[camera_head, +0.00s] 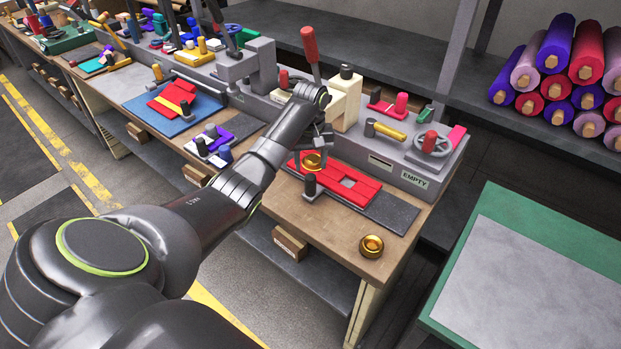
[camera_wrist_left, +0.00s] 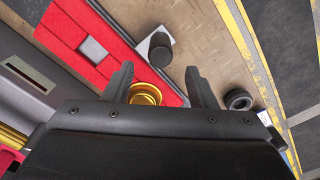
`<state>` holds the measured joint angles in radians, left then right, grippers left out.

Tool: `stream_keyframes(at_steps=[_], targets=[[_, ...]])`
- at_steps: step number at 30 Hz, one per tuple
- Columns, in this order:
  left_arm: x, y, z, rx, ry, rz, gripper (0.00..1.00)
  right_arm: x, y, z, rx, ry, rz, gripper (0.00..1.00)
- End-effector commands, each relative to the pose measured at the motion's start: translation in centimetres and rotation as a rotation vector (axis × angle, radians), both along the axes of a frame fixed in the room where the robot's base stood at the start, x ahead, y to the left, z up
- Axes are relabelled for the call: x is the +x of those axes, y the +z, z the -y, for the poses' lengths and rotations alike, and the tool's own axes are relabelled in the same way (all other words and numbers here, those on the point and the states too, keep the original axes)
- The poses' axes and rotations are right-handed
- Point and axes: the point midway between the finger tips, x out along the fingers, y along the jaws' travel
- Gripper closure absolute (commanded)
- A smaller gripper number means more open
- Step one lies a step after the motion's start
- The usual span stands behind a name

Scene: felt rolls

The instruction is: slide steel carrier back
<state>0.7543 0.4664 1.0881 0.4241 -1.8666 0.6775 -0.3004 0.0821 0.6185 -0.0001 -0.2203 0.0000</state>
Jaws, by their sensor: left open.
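A flat grey plate, which looks like the steel carrier (camera_head: 391,213), lies at the front of the near press station, under a red felt strip (camera_head: 363,194) with a square opening. A black upright knob (camera_head: 310,187) on a small light plate stands at the strip's front edge; the knob also shows in the wrist view (camera_wrist_left: 160,48). A brass cup (camera_head: 312,161) sits at the strip's left end. My left gripper (camera_wrist_left: 158,78) is open and empty above the strip, with the cup (camera_wrist_left: 146,92) seen between its fingers. My right gripper is not in view.
A second brass cup (camera_head: 371,246) stands on the bench's front right corner. A red-handled lever (camera_head: 310,48) rises behind my arm. A grey fixture with a wheel (camera_head: 433,145) and an EMPTY label stands behind. A green-edged table (camera_head: 540,270) is at right.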

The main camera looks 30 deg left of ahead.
Motion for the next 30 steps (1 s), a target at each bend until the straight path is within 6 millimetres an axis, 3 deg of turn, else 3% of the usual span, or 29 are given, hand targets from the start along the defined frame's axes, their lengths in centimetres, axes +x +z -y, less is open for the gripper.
stream_keyframes(at_steps=[3,9,22,30], targets=[[-0.1,-2.5,0.0,-0.001,0.001,-0.006,0.48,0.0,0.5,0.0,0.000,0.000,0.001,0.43],[-0.1,-5.4,0.0,0.000,0.001,-0.003,0.48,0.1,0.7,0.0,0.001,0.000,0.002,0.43],[-0.1,-6.5,0.0,0.001,0.000,-0.001,0.48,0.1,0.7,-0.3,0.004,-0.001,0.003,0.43],[-0.1,-6.5,0.0,0.001,0.000,-0.001,0.81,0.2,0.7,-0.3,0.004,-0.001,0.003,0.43]])
